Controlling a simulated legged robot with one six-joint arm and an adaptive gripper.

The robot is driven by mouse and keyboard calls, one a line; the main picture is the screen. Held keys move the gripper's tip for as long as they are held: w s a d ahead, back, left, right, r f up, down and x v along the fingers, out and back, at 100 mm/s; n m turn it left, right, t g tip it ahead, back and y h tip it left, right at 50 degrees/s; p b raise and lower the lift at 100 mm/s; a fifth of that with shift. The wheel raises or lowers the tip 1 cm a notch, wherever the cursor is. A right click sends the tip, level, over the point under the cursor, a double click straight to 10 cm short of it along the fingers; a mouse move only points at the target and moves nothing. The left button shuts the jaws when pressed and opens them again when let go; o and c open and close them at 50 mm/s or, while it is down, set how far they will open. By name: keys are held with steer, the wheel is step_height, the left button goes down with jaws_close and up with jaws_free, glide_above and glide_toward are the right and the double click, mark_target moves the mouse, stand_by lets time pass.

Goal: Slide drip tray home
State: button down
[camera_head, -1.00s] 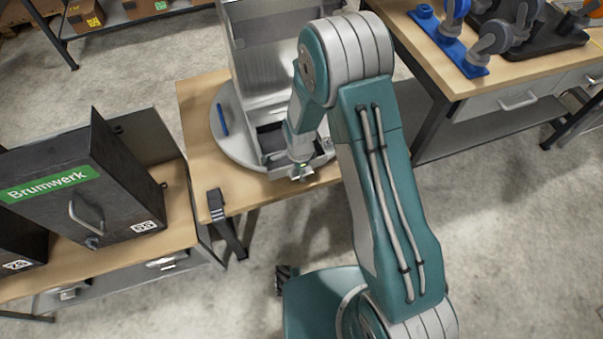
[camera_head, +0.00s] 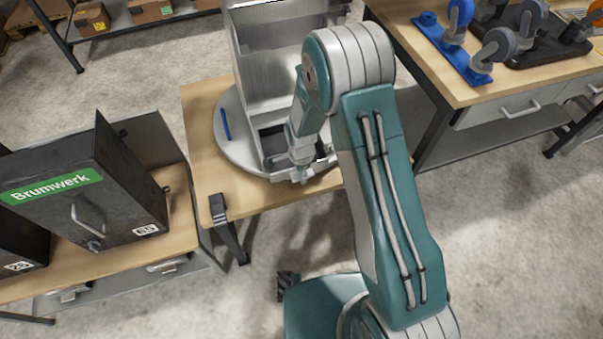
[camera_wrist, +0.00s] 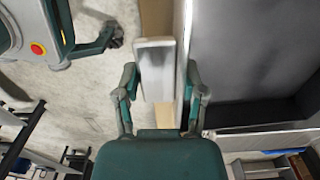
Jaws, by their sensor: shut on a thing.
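The drip tray (camera_head: 272,147) sits low at the front of a silver metal dispenser (camera_head: 270,62), with a dark interior and grey walls. The dispenser stands on a round grey plate (camera_head: 232,140) on a wooden table. My gripper (camera_head: 300,177) is at the tray's front edge, and my arm hides the tray's right part. In the wrist view, the fingers of my gripper (camera_wrist: 161,72) stand on either side of a light grey bar (camera_wrist: 155,58) at the tray's front, and hold it. I cannot see the tray's back end or how deep it sits.
A black cabinet marked Brumwerk (camera_head: 90,195) stands on a bench at the left. A blue caster rack (camera_head: 455,48) lies on a workbench at the right. A dark clamp-like block (camera_head: 217,207) sits on the table's front left corner. Floor is open in front.

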steer(key=shift+w+a, duration=0.2)
steer(key=shift+w, duration=0.5)
steer(key=shift+w+a, duration=0.2)
steer(key=shift+w, duration=0.45)
steer(key=shift+w+a, duration=0.2)
steer(key=shift+w, duration=0.5)
steer(key=shift+w, duration=0.25)
steer(key=shift+c, duration=0.5)
jaws_free()
steer(key=shift+a, duration=0.1)
step_height(320, 180, up, 12)
